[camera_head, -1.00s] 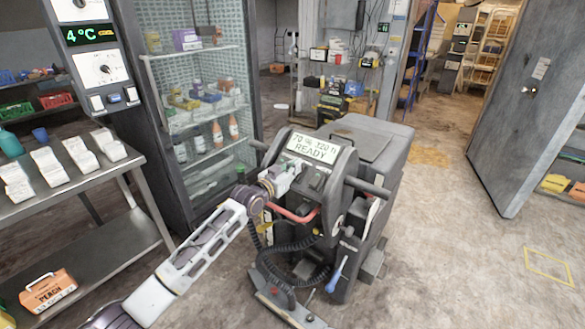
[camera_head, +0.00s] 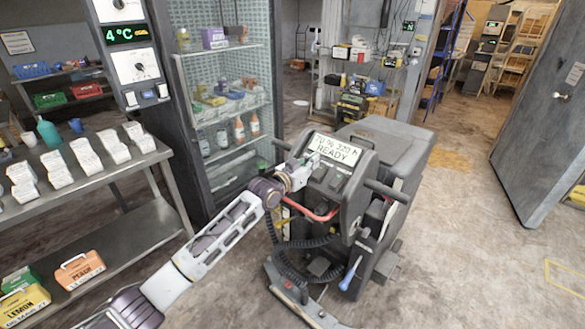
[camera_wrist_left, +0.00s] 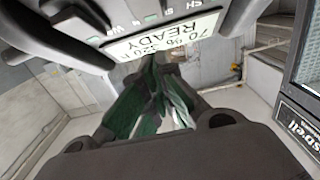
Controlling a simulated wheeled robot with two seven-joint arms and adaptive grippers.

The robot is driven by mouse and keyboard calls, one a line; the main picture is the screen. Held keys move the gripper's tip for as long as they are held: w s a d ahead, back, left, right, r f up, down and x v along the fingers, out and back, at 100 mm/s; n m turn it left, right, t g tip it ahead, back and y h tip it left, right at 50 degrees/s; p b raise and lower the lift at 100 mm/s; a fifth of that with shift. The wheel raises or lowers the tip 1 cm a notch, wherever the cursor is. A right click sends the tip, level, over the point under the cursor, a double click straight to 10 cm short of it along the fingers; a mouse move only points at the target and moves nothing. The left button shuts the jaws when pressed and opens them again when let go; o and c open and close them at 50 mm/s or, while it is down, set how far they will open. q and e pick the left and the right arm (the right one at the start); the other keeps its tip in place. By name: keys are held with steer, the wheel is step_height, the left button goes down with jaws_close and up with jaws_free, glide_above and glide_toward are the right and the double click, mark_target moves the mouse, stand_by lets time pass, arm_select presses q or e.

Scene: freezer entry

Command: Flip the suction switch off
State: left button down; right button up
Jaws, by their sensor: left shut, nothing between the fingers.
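The floor machine (camera_head: 385,150) stands upright in the middle of the head view, with a lit READY display (camera_head: 338,150) on its sloped control panel. Dark switches (camera_head: 337,182) sit below the display; I cannot tell which is the suction switch. My left gripper (camera_head: 306,163) is at the left edge of this panel, shut and empty. In the left wrist view its dark green fingers (camera_wrist_left: 152,72) are together, just below the display (camera_wrist_left: 162,38). Small lit marks and partly cut-off labels show above the display. Whether the fingers touch the panel is unclear. My right gripper is out of view.
A red handle bar (camera_head: 318,214) and black hoses are close under the gripper. A glass-door cabinet (camera_head: 215,90) stands behind it to the left. A steel table (camera_head: 150,160) with white packs is at the left. Floor to the right is open.

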arm_select(q)
steer(key=r+v, duration=0.1)
steer(key=v, duration=0.8)
steer(key=shift+r+b, duration=0.3)
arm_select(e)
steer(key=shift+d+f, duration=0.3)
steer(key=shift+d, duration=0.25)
arm_select(q)
steer(key=shift+s+a, duration=0.1)
steer(key=shift+a, duration=0.05)
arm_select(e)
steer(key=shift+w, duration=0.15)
